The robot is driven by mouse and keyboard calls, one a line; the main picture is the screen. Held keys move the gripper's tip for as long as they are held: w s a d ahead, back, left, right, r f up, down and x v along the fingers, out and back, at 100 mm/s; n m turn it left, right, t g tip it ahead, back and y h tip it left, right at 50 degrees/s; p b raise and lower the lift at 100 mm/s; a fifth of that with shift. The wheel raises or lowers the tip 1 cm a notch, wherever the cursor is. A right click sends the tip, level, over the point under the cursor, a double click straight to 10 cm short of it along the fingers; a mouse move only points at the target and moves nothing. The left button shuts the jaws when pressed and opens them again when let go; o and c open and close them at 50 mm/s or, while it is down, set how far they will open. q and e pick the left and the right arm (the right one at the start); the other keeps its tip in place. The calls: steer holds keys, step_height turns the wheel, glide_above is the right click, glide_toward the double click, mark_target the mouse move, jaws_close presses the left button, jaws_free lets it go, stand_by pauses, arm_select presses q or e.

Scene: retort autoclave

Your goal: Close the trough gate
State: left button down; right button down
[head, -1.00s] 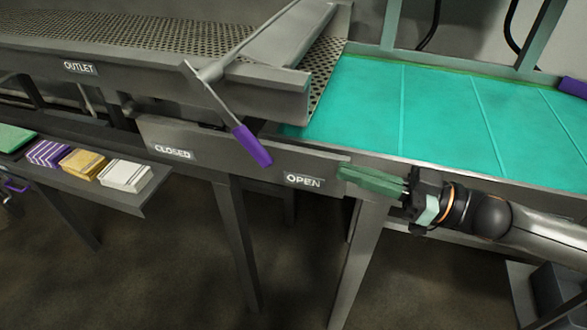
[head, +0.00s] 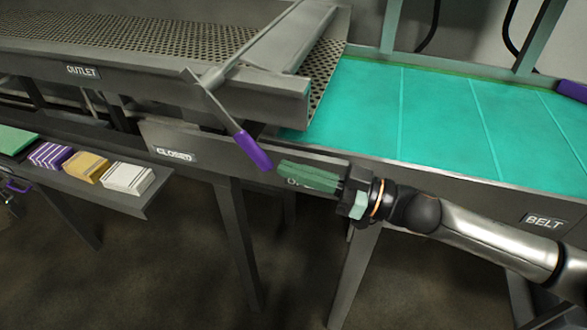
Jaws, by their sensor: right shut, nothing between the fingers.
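The gate lever (head: 222,108) is a thin grey bar with a purple grip (head: 252,151) at its lower end. It slants down to the right from the trough's side, its grip between the CLOSED label (head: 174,155) and the OPEN label, nearer OPEN. The gate plate (head: 290,38) lies across the perforated trough. My right gripper (head: 281,174) is shut and empty, its green fingers pointing left. The fingertips are just right of the purple grip, with little or no gap; I cannot tell if they touch. The fingers cover most of the OPEN label. My left gripper is not in view.
The perforated trough (head: 150,35) carries an OUTLET label. A teal belt (head: 430,110) runs to the right, behind my right arm. A shelf (head: 150,192) with folded cloths stands at the lower left. Table legs stand below the lever; the floor between them is clear.

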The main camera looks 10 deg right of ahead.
steer(key=shift+w+a+f, duration=0.1)
steer(key=shift+a+f, duration=0.05)
stand_by(0.3)
